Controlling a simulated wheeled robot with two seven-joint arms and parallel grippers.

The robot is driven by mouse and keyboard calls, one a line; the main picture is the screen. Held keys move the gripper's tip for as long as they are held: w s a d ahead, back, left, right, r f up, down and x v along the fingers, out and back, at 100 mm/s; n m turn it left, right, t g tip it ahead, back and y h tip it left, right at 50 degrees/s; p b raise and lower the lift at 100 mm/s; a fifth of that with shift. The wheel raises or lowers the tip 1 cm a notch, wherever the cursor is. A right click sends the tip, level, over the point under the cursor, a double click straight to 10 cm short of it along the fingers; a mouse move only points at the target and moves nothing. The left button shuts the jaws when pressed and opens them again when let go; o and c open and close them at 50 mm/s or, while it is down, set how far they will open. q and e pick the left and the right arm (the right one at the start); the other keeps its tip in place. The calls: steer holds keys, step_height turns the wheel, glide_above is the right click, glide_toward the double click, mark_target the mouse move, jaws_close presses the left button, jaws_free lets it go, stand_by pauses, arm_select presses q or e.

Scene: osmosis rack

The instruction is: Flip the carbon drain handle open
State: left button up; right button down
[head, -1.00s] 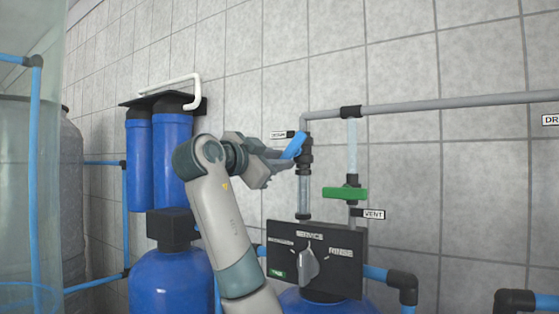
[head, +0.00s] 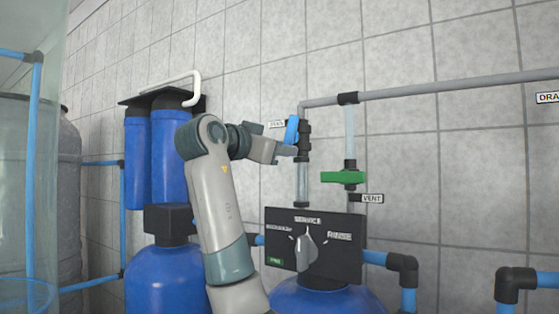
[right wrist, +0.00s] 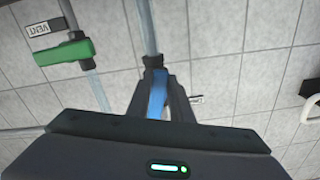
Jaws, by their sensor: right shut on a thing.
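The carbon drain handle is a blue lever (head: 292,129) on a black valve (head: 304,140) in the grey pipe, beside a small label. It stands nearly upright, close along the valve body. My right gripper (head: 288,149) reaches it from the left and is at its lower part. In the right wrist view, the blue handle (right wrist: 157,93) lies between the two dark fingers (right wrist: 159,104), which are shut on it. My left gripper is not in view.
A green vent handle (head: 342,177) lies level on the clear pipe to the right. Below is a black control panel (head: 312,273) with a grey knob (head: 306,250). Blue filter housings (head: 171,150) stand at left. A tiled wall is close behind.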

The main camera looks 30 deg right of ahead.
steer(key=shift+s+d+n+b, duration=0.1)
steer(key=shift+s+n+b, duration=0.15)
steer(key=shift+n+b, duration=0.5)
steer(key=shift+s+d+n+b, duration=0.15)
steer(key=shift+n+b, duration=0.3)
steer(key=shift+n, duration=0.6)
steer(key=shift+a, duration=0.1)
steer(key=c, duration=1.6)
jaws_free()
